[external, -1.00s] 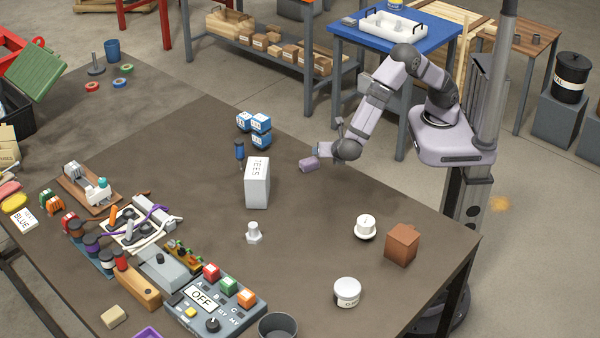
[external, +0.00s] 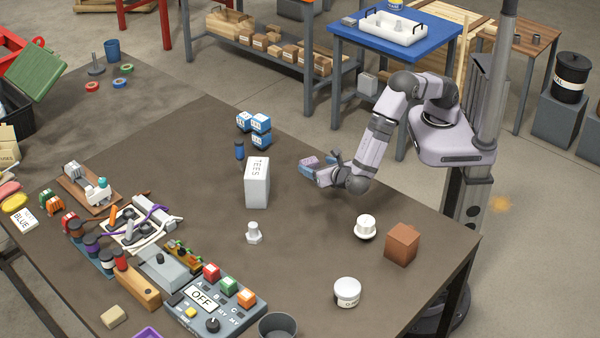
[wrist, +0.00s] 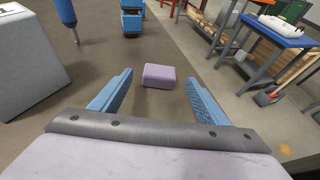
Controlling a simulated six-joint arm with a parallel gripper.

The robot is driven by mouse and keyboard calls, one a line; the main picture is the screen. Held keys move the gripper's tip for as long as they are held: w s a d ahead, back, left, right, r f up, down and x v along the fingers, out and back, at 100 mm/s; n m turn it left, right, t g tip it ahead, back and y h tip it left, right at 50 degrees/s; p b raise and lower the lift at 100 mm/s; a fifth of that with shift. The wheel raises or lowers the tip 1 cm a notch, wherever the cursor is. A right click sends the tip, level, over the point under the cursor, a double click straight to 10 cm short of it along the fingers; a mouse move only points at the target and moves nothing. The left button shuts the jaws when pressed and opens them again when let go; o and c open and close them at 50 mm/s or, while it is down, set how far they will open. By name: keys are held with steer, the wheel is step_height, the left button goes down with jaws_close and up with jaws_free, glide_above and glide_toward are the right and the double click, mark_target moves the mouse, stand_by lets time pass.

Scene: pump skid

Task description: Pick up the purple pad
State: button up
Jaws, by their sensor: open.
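The purple pad (wrist: 159,76) is a small block with rounded edges, lying on the dark table. In the wrist view it sits a little beyond the fingertips, in line with the gap between the jaws. My gripper (wrist: 155,82) is open and empty, with one blue finger on each side of that gap. In the external view my gripper (external: 312,168) is low over the table, and the pad (external: 309,161) shows just behind the fingers, partly hidden by them.
A grey-white TEES box (external: 257,184) stands left of my gripper. A white bolt (external: 254,233), white round parts (external: 365,227) and a brown block (external: 402,244) stand nearer. The table around the pad is clear.

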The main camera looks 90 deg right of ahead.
mark_target(312, 163)
steer(key=shift+p+x, duration=1.1)
steer(key=shift+x, duration=1.45)
steer(key=shift+f, duration=0.15)
steer(key=c, duration=1.1)
